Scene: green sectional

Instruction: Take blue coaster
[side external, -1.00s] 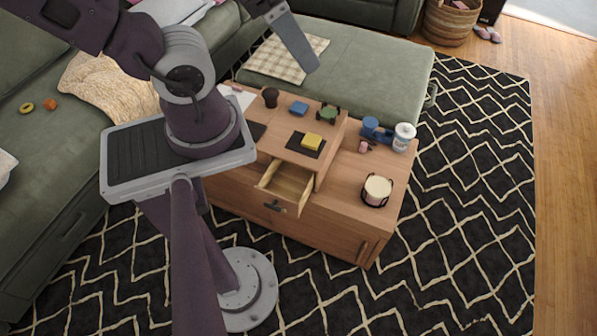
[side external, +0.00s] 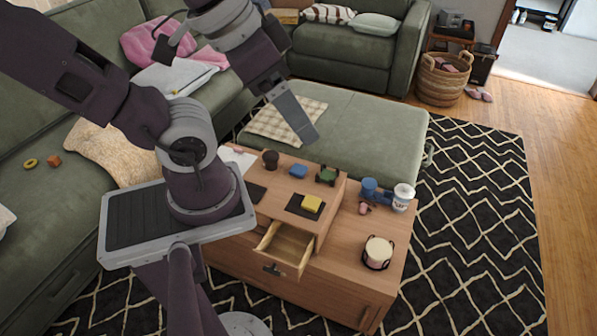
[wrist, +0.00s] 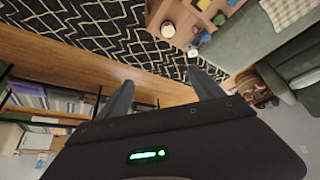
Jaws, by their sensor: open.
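A small blue square piece (side external: 298,171), which fits the blue coaster, lies flat on the raised top of the wooden coffee table (side external: 335,290) in the side external view. It is between a dark brown cup and a green toy-like item. My gripper (wrist: 160,75) is open and empty in the wrist view, with its two dark fingers spread apart. In the side external view, part of my gripper's end shows as a grey plate above the ottoman, apart from the blue piece. I cannot pick out the blue piece for sure in the wrist view.
A yellow block (side external: 312,203) sits on a dark square. An open drawer (side external: 286,247) juts out in front. A blue item (side external: 370,188), a white tub (side external: 403,196) and a round cream container (side external: 378,252) stand on the lower right top. A green ottoman (side external: 365,125) is behind.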

